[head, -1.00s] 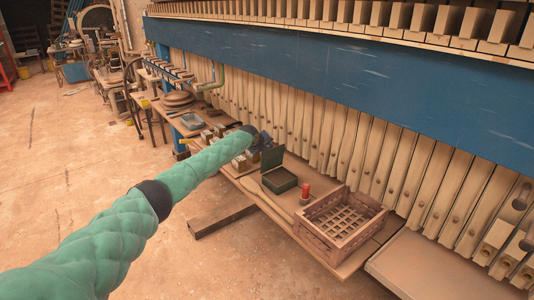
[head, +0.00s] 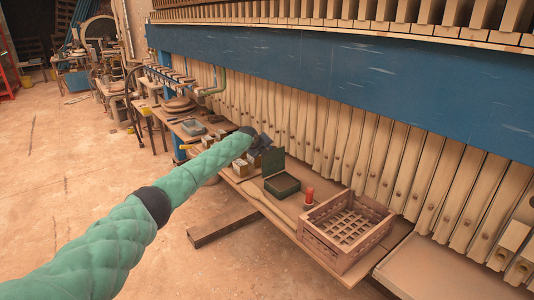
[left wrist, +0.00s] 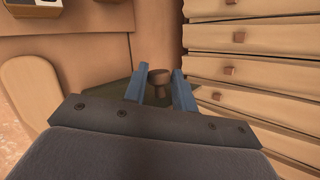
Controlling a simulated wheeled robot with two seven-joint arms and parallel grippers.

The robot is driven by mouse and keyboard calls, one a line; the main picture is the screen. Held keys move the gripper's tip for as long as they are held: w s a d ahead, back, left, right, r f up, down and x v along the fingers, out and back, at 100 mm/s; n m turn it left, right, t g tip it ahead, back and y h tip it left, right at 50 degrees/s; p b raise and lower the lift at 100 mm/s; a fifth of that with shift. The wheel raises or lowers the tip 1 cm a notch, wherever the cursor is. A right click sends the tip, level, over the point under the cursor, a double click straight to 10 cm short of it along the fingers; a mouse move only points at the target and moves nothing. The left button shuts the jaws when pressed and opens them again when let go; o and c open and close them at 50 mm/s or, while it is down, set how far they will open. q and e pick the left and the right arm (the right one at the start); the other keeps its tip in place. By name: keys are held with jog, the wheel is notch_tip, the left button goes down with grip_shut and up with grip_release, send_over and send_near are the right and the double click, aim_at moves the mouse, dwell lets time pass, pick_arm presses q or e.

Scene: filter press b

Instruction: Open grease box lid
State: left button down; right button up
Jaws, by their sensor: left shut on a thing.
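The grease box (head: 283,185) is a small dark green box on the low wooden shelf. Its lid (head: 274,161) stands upright at the back left of the box, so the box is open. My left gripper (head: 260,143) is beside the lid, partly hidden by my green arm. In the left wrist view, the blue fingers of the left gripper (left wrist: 159,90) are on either side of a brown knob (left wrist: 158,78), with a dark green surface, apparently the lid, behind it. My right gripper is not in view.
A red cylinder (head: 309,198) stands right of the box, and a brown slatted crate (head: 318,244) lies further right. Small blocks (head: 240,168) sit left of the box. The blue beam (head: 360,85) and the row of press plates (head: 400,160) rise behind.

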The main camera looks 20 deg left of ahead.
pick_arm(q)
jog(key=shift+a, duration=0.2)
jog(key=c, duration=1.2)
grip_release()
jog(key=shift+a, duration=0.1)
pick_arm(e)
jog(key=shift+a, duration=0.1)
pick_arm(q)
jog(key=shift+o, duration=0.2)
jog(key=b+v, duration=0.1)
jog(key=v, duration=0.6)
jog(key=shift+s+r+b, duration=0.25)
jog(key=shift+b, duration=0.1)
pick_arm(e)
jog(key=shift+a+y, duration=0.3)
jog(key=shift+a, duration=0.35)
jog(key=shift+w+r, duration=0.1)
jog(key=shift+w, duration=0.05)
